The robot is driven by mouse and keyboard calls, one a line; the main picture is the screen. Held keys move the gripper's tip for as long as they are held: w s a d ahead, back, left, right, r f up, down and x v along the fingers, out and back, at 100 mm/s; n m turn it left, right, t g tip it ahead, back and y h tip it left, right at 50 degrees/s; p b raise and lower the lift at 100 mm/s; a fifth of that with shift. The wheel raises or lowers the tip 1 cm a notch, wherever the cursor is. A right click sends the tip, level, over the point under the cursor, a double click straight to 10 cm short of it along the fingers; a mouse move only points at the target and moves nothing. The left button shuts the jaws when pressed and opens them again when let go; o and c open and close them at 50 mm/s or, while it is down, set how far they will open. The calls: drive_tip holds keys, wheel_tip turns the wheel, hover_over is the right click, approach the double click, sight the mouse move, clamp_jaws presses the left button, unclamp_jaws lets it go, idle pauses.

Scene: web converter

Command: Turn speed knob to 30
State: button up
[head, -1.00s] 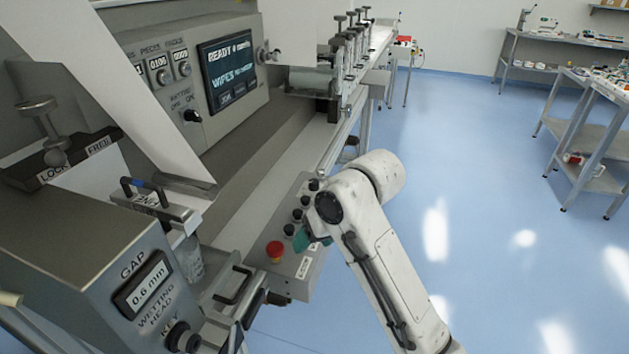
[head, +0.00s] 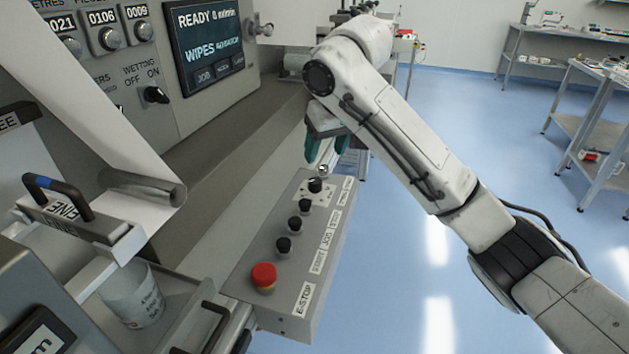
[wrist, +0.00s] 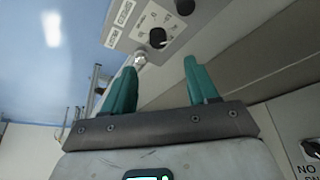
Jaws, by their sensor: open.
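A sloped grey control panel (head: 265,217) carries a row of black knobs. The farthest knob (head: 315,185) sits by a white marked plate; its label is too small to read, so I cannot confirm that it is the speed knob. My gripper (head: 319,160) has teal fingers and is just beyond and above that knob, at the panel's far end. In the wrist view, the fingers are spread with nothing between them, and a black knob (wrist: 157,38) shows ahead, past the fingertips. A pale pointer mark shows on it, but I cannot read its setting.
A red E-stop button (head: 263,277) is at the near end of the panel. A small silver rounded part (head: 322,170) is close to the far knob. The machine screen (head: 207,42) reads READY. Blue floor is open to the right.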

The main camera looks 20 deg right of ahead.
sight(314, 180)
drive_tip(key=x, duration=1.1)
drive_tip(key=shift+w+d+b, duration=0.15)
drive_tip(key=shift+w+b, duration=0.15)
drive_tip(key=shift+b, duration=0.1)
drive_tip(key=shift+c, duration=0.2)
drive_tip(key=c, duration=1)
drive_tip(key=shift+r+p, duration=0.2)
drive_tip(key=shift+p, duration=0.85)
